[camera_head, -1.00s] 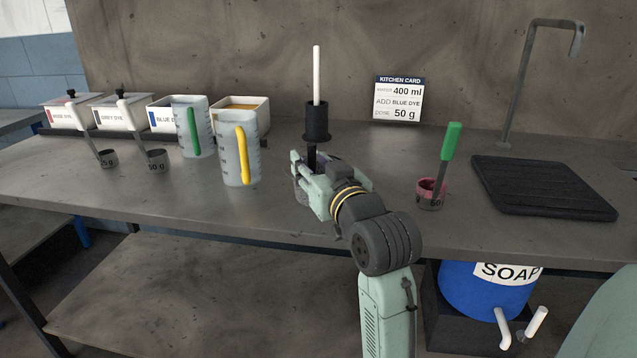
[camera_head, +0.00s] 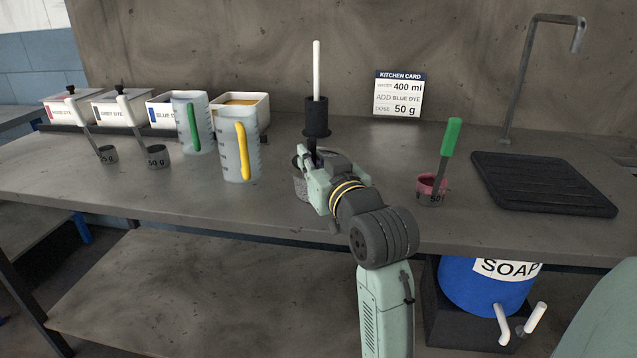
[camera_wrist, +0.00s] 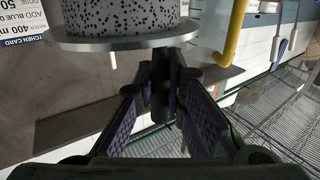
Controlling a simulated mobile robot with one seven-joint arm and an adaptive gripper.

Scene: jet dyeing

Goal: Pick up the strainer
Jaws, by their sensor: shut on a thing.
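The strainer (camera_wrist: 125,18) is a grey metal basket with dark holes and a flat rim, at the top of the wrist view. In the head view, part of the strainer (camera_head: 300,187) shows to the left of my gripper, which hides the rest. My gripper (camera_head: 311,160) is shut on the strainer's dark handle. In the wrist view the purple-padded fingers of my gripper (camera_wrist: 160,95) close on this handle beside the rim. I cannot tell whether the basket touches the table.
A black holder (camera_head: 317,118) with a white rod stands just behind my gripper. A yellow-handled beaker (camera_head: 230,160) and a green-handled beaker (camera_head: 190,135) stand left. A green-handled scoop cup (camera_head: 432,190) and a black mat (camera_head: 545,183) are right. Table space (camera_head: 380,150) between is clear.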

